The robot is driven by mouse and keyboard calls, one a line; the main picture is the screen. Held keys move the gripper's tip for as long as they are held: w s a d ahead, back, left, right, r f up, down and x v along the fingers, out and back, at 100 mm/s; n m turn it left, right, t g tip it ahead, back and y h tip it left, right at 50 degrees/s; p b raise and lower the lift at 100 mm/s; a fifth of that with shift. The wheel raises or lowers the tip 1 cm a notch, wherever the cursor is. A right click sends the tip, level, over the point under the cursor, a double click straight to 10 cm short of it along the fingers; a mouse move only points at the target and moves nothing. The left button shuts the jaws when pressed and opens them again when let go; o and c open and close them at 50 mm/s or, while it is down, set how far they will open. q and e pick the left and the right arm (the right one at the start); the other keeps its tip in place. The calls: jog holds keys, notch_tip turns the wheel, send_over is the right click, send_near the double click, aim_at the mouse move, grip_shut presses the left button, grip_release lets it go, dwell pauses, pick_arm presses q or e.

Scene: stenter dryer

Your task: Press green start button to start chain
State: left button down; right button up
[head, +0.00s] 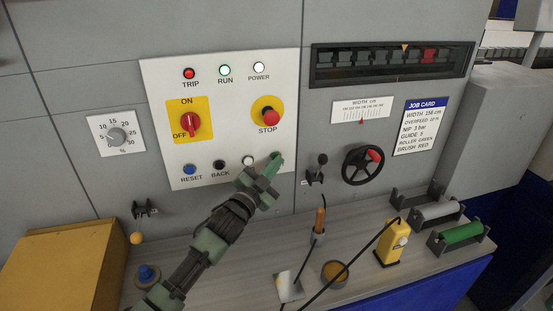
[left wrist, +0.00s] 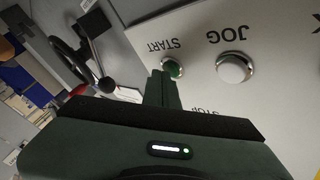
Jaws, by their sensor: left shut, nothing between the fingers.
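The green start button (head: 278,156) sits at the lower right corner of the white control panel (head: 220,86). In the left wrist view the green button (left wrist: 173,69) shows beside its START label, partly covered by my fingertips. My left gripper (head: 268,173) is shut and empty, its tips right at the button in the head view. In the left wrist view the closed fingers (left wrist: 160,86) overlap the button's edge; I cannot tell whether they touch it or whether it is pressed in. My right gripper is in neither view.
The white jog button (left wrist: 234,68) is close beside the start button. The red stop button (head: 270,115) is above. A black handwheel (head: 363,165) and a small lever (head: 318,168) are to the right. The bench below holds a yellow device (head: 391,246) and rollers.

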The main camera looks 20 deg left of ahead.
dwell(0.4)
pick_arm(q)
jog(key=shift+s+d, duration=0.2)
jog(key=shift+s, duration=0.1)
jog(key=s+d+p, duration=0.3)
jog(key=s, duration=0.2)
jog(key=shift+d, duration=0.2)
dwell(0.9)
